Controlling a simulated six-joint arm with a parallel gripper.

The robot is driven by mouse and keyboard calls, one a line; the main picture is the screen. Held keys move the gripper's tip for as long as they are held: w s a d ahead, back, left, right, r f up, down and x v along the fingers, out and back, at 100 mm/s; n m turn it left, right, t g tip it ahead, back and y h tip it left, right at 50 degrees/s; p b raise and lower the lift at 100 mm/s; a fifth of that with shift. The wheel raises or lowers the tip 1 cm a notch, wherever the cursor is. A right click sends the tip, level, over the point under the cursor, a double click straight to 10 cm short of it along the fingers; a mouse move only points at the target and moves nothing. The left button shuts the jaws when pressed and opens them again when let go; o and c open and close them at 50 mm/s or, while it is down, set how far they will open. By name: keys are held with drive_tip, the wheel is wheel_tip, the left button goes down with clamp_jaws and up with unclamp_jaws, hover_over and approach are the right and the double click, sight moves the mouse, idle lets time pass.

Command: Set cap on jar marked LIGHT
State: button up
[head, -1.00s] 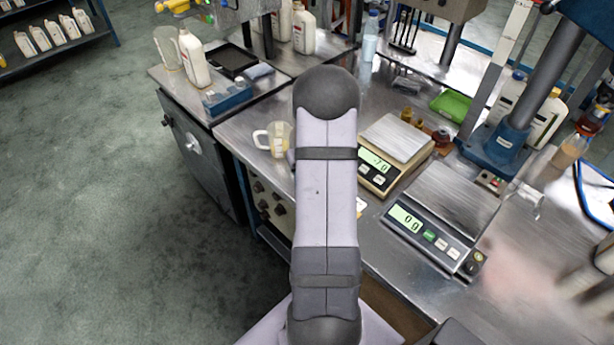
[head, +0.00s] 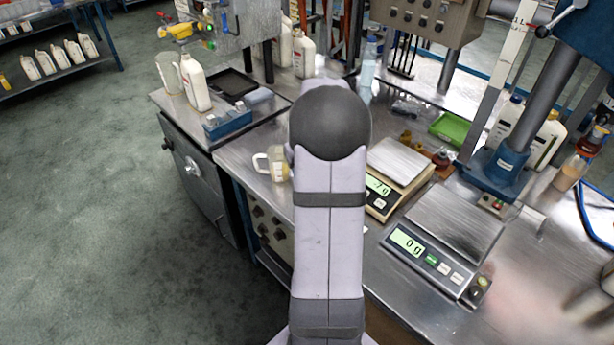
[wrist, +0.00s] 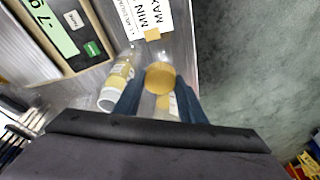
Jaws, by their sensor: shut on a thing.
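In the wrist view, my gripper (wrist: 160,82) is shut on a round golden cap (wrist: 160,75) held between its two blue fingers. A small jar with a pale label (wrist: 166,103) shows just below the cap, between the fingers. The cap and fingers partly hide it. I cannot read its marking, nor tell whether the cap touches it. In the head view, my arm hides the gripper, the cap and this jar.
A scale (head: 385,190) reads -7 g and a second scale (head: 440,255) 0 g. Small amber bottles (head: 405,137) stand behind. The floor is beyond the bench edge.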

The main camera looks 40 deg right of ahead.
drive_tip(key=shift+s+r+p, duration=0.15)
drive_tip(key=shift+r+p, duration=0.35)
drive_tip(key=shift+p, duration=0.05)
drive_tip(key=p, duration=0.1)
drive_tip(key=s+p, duration=0.1)
drive_tip(key=p, duration=0.1)
drive_tip(key=shift+a+r, duration=0.1)
drive_tip(key=shift+a, duration=0.15)
drive_tip(key=shift+s+d+r+p, duration=0.1)
drive_tip(key=shift+r+p, duration=0.05)
drive_tip(key=shift+p, duration=0.95)
drive_tip(key=w+d+r+m+p, duration=0.1)
drive_tip(key=d, duration=0.2)
drive_tip(key=w+d+r+m+p, duration=0.1)
drive_tip(key=w+d+r+p, duration=0.1)
drive_tip(key=d, duration=0.2)
drive_tip(key=w+d+r+m+p, duration=0.1)
drive_tip(key=w+d+p, duration=0.1)
drive_tip(key=d, duration=0.2)
drive_tip(key=shift+w+r+g+h, duration=0.25)
drive_tip(key=shift+r+g+h, duration=0.05)
drive_tip(key=shift+r+h, duration=0.1)
drive_tip(key=shift+d+r+m, duration=0.15)
drive_tip(key=shift+d+m, duration=0.05)
drive_tip(key=shift+m, duration=0.2)
drive_tip(key=shift+s+m+h, duration=0.2)
drive_tip(key=shift+m+h, duration=0.1)
drive_tip(key=shift+m, duration=0.7)
drive_tip(key=shift+g, duration=0.3)
